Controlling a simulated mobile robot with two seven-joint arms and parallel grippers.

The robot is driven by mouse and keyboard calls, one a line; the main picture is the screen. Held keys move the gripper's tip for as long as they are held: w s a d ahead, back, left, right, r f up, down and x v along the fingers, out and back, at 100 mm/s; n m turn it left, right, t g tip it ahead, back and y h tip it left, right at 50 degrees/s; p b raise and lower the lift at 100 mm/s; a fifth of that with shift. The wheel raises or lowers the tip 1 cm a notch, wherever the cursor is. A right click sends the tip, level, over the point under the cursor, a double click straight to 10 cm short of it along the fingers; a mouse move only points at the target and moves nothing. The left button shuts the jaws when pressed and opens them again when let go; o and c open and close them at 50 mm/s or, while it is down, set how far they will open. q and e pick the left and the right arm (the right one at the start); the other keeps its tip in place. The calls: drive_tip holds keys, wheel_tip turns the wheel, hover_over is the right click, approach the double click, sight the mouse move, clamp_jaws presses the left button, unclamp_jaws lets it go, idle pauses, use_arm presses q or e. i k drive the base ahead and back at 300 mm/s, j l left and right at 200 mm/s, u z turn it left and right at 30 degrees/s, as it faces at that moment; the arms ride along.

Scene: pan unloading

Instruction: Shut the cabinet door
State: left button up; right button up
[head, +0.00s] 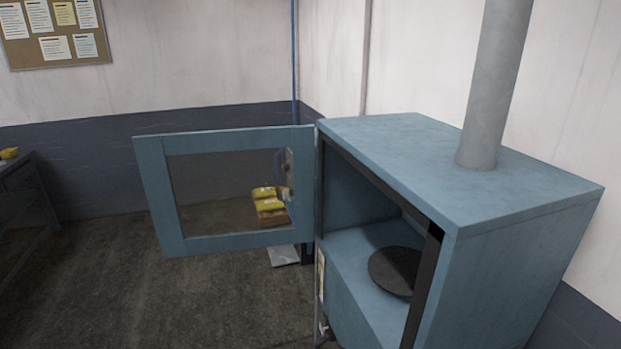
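The blue cabinet (530,215) stands at the right in the head view, with its front opening facing left. Its door (151,185) is a blue frame around a see-through pane. The door is hinged at the cabinet's far front edge and stands wide open, reaching out to the left. Inside the cabinet a dark round pan (393,270) lies on the blue floor of the compartment. Neither of my grippers shows in this view.
A grey pipe (495,85) rises from the cabinet top. Yellow-and-brown packages (268,205) show through the door pane. A dark table (22,200) with a yellow object (9,153) stands at the far left. The floor (120,285) before the door is clear.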

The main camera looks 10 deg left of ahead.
sight(151, 151)
drive_tip(key=i+j+z, duration=0.25)
drive_tip(key=j, duration=0.4)
drive_tip(key=i+j+z, duration=0.3)
drive_tip(key=j, duration=0.4)
drive_tip(key=i+j+z, duration=0.1)
drive_tip(key=j, duration=0.3)
drive_tip(key=i+j+z, duration=0.15)
drive_tip(key=j, duration=0.25)
drive_tip(key=i+j+z, duration=0.1)
drive_tip(key=j, duration=0.3)
drive_tip(key=j+z, duration=0.2)
drive_tip(key=j, duration=0.4)
drive_tip(key=j+z, duration=0.2)
drive_tip(key=j, duration=0.35)
drive_tip(key=j+z, duration=0.15)
drive_tip(key=j, duration=0.45)
drive_tip(key=k+j+z, duration=0.2)
drive_tip(key=j, duration=0.35)
drive_tip(key=j+z, duration=0.2)
drive_tip(key=j, duration=0.4)
drive_tip(key=k+j+z, duration=0.2)
drive_tip(key=j, duration=0.3)
drive_tip(key=k+j+z, duration=0.2)
drive_tip(key=j, duration=0.35)
drive_tip(key=k+j+z, duration=0.15)
drive_tip(key=j, duration=0.3)
